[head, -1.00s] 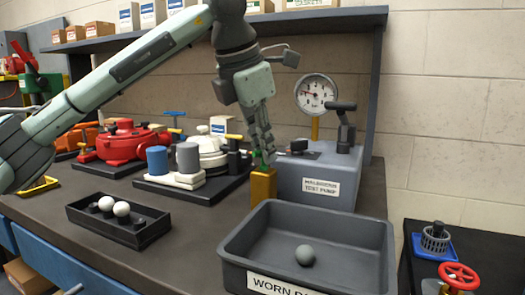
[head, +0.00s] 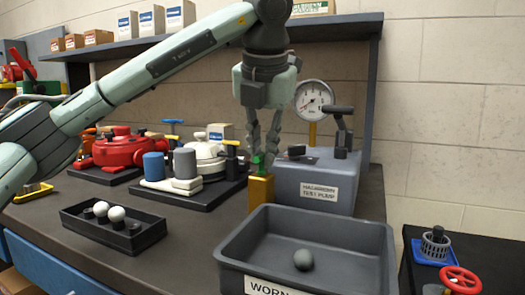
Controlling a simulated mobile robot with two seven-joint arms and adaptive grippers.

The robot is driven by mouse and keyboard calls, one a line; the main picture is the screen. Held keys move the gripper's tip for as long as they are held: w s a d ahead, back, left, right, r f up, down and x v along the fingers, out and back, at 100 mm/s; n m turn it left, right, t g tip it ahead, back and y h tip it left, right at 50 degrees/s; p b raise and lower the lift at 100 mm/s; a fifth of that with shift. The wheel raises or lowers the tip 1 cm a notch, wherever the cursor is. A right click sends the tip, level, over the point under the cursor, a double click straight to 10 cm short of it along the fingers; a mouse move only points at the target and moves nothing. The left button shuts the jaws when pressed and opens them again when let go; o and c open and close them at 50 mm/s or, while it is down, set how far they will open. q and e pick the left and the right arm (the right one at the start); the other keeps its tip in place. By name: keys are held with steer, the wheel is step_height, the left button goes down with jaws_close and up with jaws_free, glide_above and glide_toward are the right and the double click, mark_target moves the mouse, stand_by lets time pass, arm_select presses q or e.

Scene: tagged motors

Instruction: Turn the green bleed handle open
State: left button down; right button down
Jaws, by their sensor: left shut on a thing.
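The green bleed handle (head: 257,160) sits on top of a brass-coloured block (head: 261,188) beside the grey test pump (head: 318,185). Little of the handle shows between my fingers. My left gripper (head: 263,157) points down from above and is shut on the handle. How far the handle is turned is hard to tell. The pressure gauge (head: 314,98) stands above the pump, its needle pointing to the lower left. My right gripper is not in view.
A grey worn-parts bin (head: 340,232) with one grey ball stands in front of the pump. A black tray (head: 85,230) with white balls lies left. Red and white valve assemblies stand behind it. A shelf (head: 200,45) runs above, behind my arm.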

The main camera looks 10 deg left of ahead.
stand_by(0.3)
arm_select(q)
steer(key=c, duration=1.5)
jaws_free()
steer(key=shift+c, duration=0.2)
steer(key=shift+r, duration=0.1)
steer(key=v, duration=1.1)
steer(key=shift+s+r, duration=0.2)
steer(key=shift+r, duration=0.15)
steer(key=shift+d, duration=0.1)
